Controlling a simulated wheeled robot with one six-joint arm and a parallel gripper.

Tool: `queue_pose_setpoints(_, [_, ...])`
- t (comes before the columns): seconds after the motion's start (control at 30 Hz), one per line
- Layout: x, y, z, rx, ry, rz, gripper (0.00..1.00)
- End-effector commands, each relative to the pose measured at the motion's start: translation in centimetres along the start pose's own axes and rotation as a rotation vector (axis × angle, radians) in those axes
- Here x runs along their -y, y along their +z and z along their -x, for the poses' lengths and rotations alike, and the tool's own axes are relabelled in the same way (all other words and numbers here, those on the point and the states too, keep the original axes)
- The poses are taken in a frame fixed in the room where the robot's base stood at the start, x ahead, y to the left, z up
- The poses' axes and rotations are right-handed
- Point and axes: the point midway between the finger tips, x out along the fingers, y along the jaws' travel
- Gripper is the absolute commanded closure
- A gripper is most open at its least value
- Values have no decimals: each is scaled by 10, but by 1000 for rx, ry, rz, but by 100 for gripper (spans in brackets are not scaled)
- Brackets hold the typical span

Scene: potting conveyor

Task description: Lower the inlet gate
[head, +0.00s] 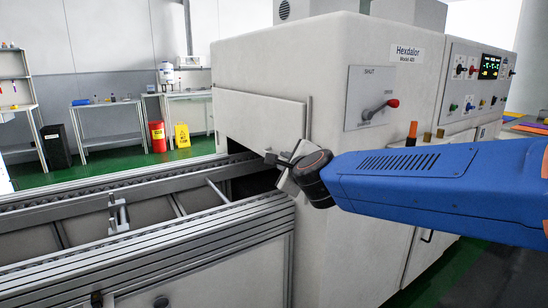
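The inlet gate (258,118) is a pale flat panel on the end of the white Hexdalor machine (340,225), above the conveyor. A dark gap (258,184) shows under its lower edge, where the conveyor enters, so the gate is not fully down. My gripper (272,158) is at the gate's lower right edge, with dark fingers pointing left. Whether the fingers touch or grip the edge cannot be told. My blue arm comes in from the right, and my wrist hides part of the machine's corner and the opening's right side.
The conveyor (130,240) with metal rails and crossbars runs from the lower left into the opening. A red-knobbed lever (380,108) sits on a plate marked SHUT. A control panel (475,85) is further right.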

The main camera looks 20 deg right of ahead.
Motion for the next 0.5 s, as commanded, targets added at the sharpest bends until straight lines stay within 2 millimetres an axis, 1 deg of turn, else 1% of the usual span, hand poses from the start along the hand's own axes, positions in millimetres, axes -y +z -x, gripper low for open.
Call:
queue_pose_setpoints(0.03, [-1,-1,-8,-2,2,2,85])
queue_pose_setpoints(0.5, [-1,0,-72,-1,3,2,85])
